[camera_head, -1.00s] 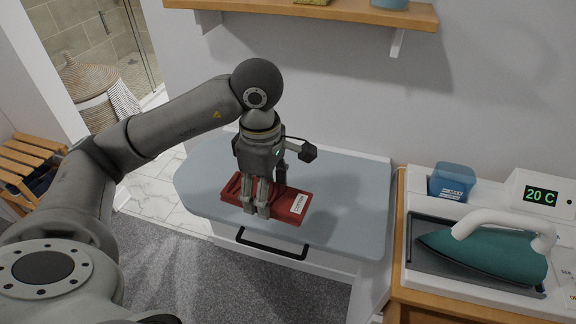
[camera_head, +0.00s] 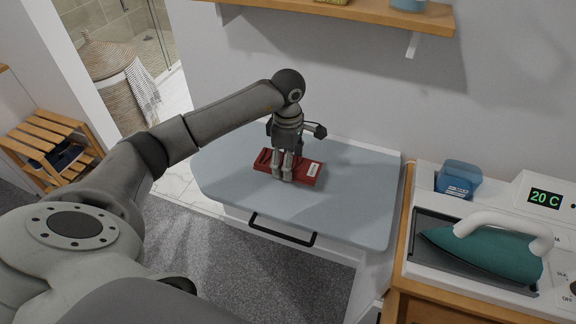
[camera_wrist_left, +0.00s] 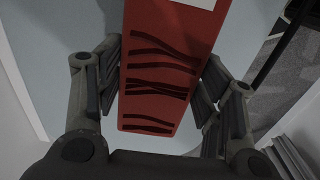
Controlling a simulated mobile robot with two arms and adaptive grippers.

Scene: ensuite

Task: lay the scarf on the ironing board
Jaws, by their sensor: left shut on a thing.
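The scarf (camera_head: 309,172) is a flat, folded red bundle with a white label at its right end. My left gripper (camera_head: 284,179) points down and is shut on its middle. In the left wrist view the scarf (camera_wrist_left: 165,75) lies between the two fingers, with dark wavy folds across it. The ironing board (camera_head: 345,215) is a pale blue-grey surface with a rounded left end. The scarf is over the board's rear middle part, roughly level; I cannot tell whether its underside touches. My right gripper is not in view.
A teal iron (camera_head: 485,252) sits on a white station at the right, with a blue water container (camera_head: 458,180) behind it. A wooden shelf (camera_head: 350,12) hangs above the board. A black handle (camera_head: 283,231) is at the board's front. The board's right part is bare.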

